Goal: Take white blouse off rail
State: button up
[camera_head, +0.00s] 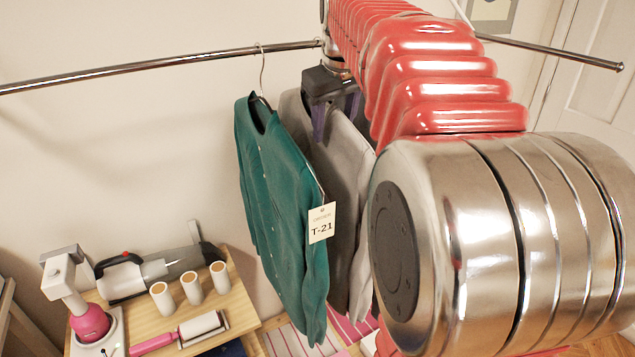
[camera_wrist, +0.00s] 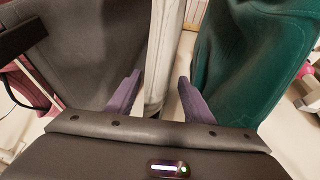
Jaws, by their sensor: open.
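My gripper (camera_wrist: 157,92) is open, with its two purple fingers apart and pointing in among the hanging garments. In the head view my gripper (camera_head: 322,120) is just below the rail (camera_head: 170,66), at the top of a pale grey garment (camera_head: 345,165). In the wrist view a narrow whitish strip (camera_wrist: 164,50) shows between the fingers; I cannot tell whether it is the white blouse edge-on. A dark grey garment (camera_wrist: 85,55) is left of the fingers there. A green garment (camera_head: 275,190) hangs beside the pale one and lies right of the fingers in the wrist view (camera_wrist: 230,60).
The green garment bears a T-21 tag (camera_head: 321,223) and hangs on a wire hanger (camera_head: 262,72). A wooden table (camera_head: 240,305) at lower left holds white cylinders (camera_head: 192,287) and pink-handled tools. My arm hides the rail's middle and whatever hangs behind it.

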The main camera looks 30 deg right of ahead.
jog(key=shift+c, duration=0.2)
grip_shut()
dwell(0.6)
